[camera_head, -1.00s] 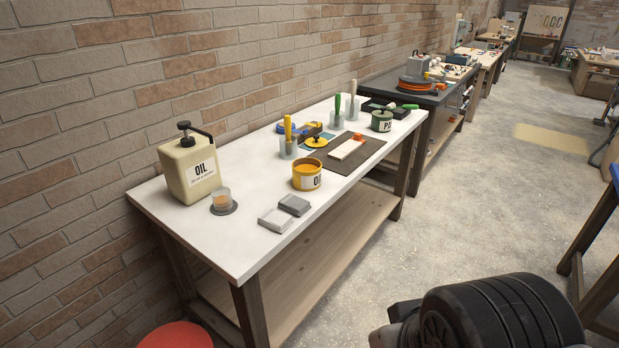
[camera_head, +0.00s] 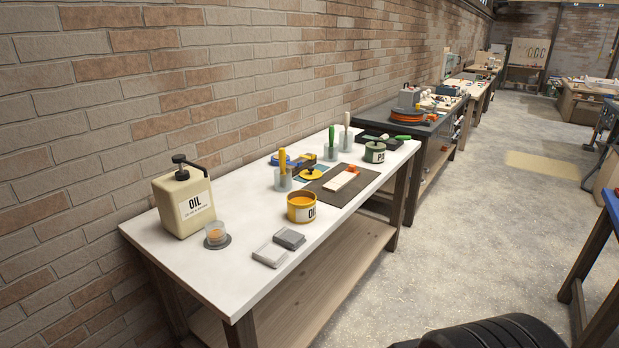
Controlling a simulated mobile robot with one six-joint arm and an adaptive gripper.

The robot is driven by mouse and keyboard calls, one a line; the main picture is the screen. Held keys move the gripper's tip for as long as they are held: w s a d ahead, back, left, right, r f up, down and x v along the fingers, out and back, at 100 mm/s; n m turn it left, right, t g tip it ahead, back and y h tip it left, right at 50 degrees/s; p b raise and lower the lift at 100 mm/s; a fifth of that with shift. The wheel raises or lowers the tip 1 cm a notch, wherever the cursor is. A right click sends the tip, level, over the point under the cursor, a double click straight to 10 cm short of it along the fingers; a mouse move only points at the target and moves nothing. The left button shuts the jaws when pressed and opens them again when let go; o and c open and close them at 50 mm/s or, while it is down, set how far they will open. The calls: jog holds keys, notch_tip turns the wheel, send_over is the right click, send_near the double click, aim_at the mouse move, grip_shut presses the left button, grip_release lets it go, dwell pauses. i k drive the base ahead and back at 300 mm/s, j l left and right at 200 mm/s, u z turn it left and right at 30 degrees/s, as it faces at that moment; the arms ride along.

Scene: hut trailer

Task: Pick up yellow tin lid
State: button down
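The yellow tin lid (camera_head: 311,175) is a flat yellow disc with a small dark knob on top. It lies on the white-topped workbench (camera_head: 190,288), behind the open yellow tin (camera_head: 301,210) with a dark band and a white label. The lid is at the edge of a blue sheet, next to the dark mat (camera_head: 335,198). My gripper's fingers are not in view. A black ribbed part, likely of my own arm, shows at the bottom right, well apart from the bench.
An oil can (camera_head: 183,200) stands at the left. A brick wall backs the bench. The floor (camera_head: 440,270) at right is clear.

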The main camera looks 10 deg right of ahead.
aim_at(310, 173)
jog(key=i+l, duration=0.4)
jog(key=i, duration=0.45)
jog(key=i+l, duration=0.15)
jog(key=i, duration=0.45)
jog(key=i+l, duration=0.1)
jog(key=i, duration=0.45)
jog(key=i+j, duration=0.2)
